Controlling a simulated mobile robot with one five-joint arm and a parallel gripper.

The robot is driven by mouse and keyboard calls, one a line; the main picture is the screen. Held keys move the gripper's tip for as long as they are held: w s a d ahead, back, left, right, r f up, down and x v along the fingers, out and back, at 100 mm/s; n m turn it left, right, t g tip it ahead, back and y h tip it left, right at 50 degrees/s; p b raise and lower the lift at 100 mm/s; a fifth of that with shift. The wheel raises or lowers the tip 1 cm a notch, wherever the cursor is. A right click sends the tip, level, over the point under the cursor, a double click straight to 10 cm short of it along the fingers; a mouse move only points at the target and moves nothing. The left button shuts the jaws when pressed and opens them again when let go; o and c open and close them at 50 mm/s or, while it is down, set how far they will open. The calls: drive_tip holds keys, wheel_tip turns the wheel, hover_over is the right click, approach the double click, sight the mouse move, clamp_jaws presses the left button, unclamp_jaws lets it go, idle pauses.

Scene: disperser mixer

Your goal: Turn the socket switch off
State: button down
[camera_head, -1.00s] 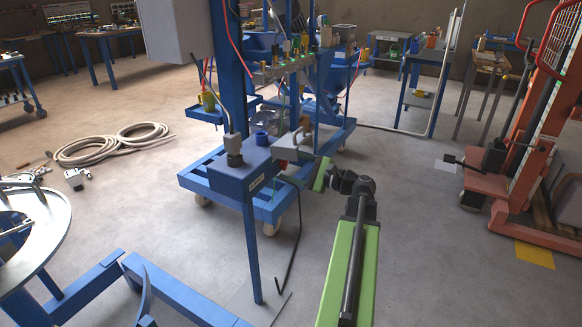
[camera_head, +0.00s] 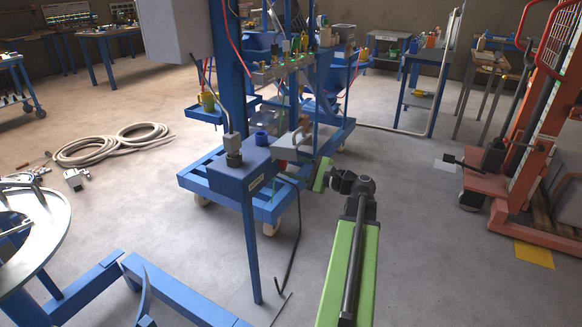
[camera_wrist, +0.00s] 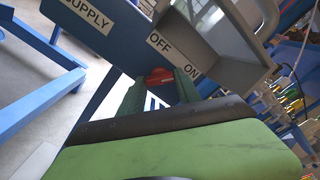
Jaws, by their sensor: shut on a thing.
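The socket switch is a small red handle (camera_wrist: 160,76) on the blue supply box (camera_head: 228,183). In the wrist view it sits below the white OFF label (camera_wrist: 159,43), with the ON label (camera_wrist: 191,68) to the right. My gripper (camera_wrist: 158,84) has its two dark green fingers on either side of the red handle and is shut on it. In the head view my gripper (camera_head: 291,177) reaches the right side of the box, and only a bit of red shows there. The fingers hide part of the handle.
A grey housing (camera_head: 292,147) juts out beside the switch, close above my gripper. A black cable (camera_head: 297,235) hangs below. An orange lift truck (camera_head: 530,170) stands at right; the floor between is clear.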

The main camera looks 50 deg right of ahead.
drive_tip(key=shift+n, duration=7.8)
drive_tip(key=c, duration=0.8)
unclamp_jaws()
drive_tip(key=shift+c, duration=0.2)
